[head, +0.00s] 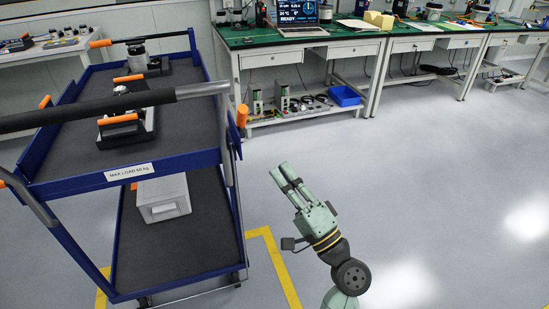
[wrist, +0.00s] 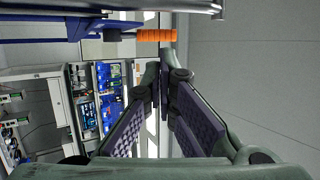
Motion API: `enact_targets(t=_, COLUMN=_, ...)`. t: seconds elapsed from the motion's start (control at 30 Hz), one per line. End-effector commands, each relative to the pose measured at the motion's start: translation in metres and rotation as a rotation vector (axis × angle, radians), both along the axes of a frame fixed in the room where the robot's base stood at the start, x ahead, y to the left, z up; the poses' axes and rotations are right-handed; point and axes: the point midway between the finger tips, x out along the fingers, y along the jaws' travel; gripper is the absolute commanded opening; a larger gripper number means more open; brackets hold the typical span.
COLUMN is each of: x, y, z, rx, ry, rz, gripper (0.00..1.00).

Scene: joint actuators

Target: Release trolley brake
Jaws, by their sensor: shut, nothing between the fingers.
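The blue trolley (head: 190,162) stands at the left in the head view, with dark shelf mats and a "MAX LOAD 60 kg" label. An orange grip (head: 242,115) stands upright at its near right corner; it may be the brake lever, but no label shows this. An orange ribbed grip also shows in the wrist view (wrist: 156,35), at the end of a dark rod above the fingers. My gripper (head: 279,170) is shut and empty, right of the trolley and apart from it. Its fingertips (wrist: 164,78) also show in the wrist view, below the orange grip.
The trolley's push bar (head: 120,105) crosses the left side. Devices with orange handles stand on its top shelf and a grey box (head: 163,197) on the lower one. Yellow floor tape (head: 283,268) runs beside it. Green-topped workbenches (head: 345,40) line the back; the floor at right is clear.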

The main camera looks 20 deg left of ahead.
Motion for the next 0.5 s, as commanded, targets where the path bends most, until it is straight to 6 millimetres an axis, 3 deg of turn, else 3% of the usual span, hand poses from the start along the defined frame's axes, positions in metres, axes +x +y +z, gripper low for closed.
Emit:
enact_targets(t=0.2, x=0.022, y=0.033, z=0.030, rx=0.000, ry=-0.002, rz=0.005, gripper=0.00)
enact_targets(t=0.5, x=0.051, y=0.073, z=0.057, rx=-0.001, ry=0.000, rz=0.003, gripper=0.00)
